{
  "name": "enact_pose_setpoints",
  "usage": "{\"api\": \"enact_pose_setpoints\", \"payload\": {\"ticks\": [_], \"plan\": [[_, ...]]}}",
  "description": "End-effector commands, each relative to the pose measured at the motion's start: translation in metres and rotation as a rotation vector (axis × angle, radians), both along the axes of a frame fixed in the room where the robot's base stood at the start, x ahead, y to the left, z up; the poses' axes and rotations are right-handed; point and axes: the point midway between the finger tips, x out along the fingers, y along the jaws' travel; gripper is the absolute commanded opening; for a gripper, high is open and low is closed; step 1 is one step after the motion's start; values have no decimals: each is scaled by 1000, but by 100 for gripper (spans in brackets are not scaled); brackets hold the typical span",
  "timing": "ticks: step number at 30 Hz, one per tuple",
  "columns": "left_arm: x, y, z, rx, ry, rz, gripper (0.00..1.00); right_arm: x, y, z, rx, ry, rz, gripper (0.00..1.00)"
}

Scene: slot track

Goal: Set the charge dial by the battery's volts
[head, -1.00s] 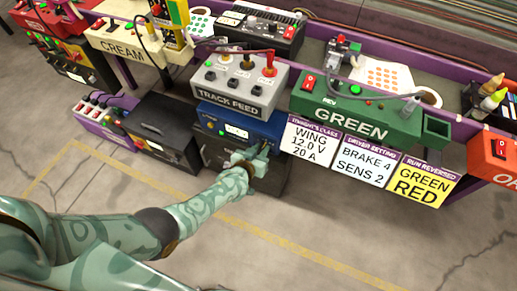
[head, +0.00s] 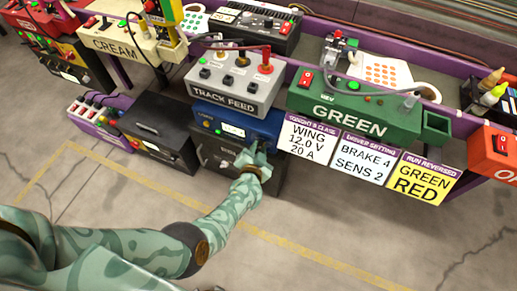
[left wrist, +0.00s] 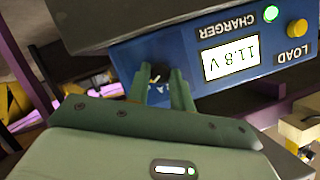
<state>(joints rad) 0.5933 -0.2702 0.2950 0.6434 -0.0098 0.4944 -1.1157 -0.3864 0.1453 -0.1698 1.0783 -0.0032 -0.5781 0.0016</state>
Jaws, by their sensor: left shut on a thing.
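The blue charger (head: 265,130) sits under the grey TRACK FEED box. Its lit display (head: 232,131) shows in the head view. In the left wrist view the charger (left wrist: 135,60) appears upside down, its display (left wrist: 231,60) reading 11.8 V, with a yellow LOAD button (left wrist: 297,28) and a lit green lamp (left wrist: 271,14). My left gripper (head: 256,150) is at the charger's front, right of the display in the head view. In the left wrist view its fingers (left wrist: 163,85) are shut on the small dial (left wrist: 157,75), mostly hidden between them. Its setting cannot be read. My right gripper is out of view.
The TRACK FEED box (head: 236,85) is above the charger, with the green GREEN box (head: 355,115) to its right. A black case (head: 158,128) stands left. The floor in front is clear.

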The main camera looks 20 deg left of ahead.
Motion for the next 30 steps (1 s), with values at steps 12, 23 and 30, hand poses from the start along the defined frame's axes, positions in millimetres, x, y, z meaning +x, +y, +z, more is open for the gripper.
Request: {"api": "enact_pose_setpoints", "payload": {"ticks": [12,23,30], "plan": [[0,-2,0,17,0,-4,0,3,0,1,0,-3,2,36],[1,-1,1,15,-1,-3,44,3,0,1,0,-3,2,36],[-2,2,4,15,-3,-2,44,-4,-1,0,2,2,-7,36]]}}
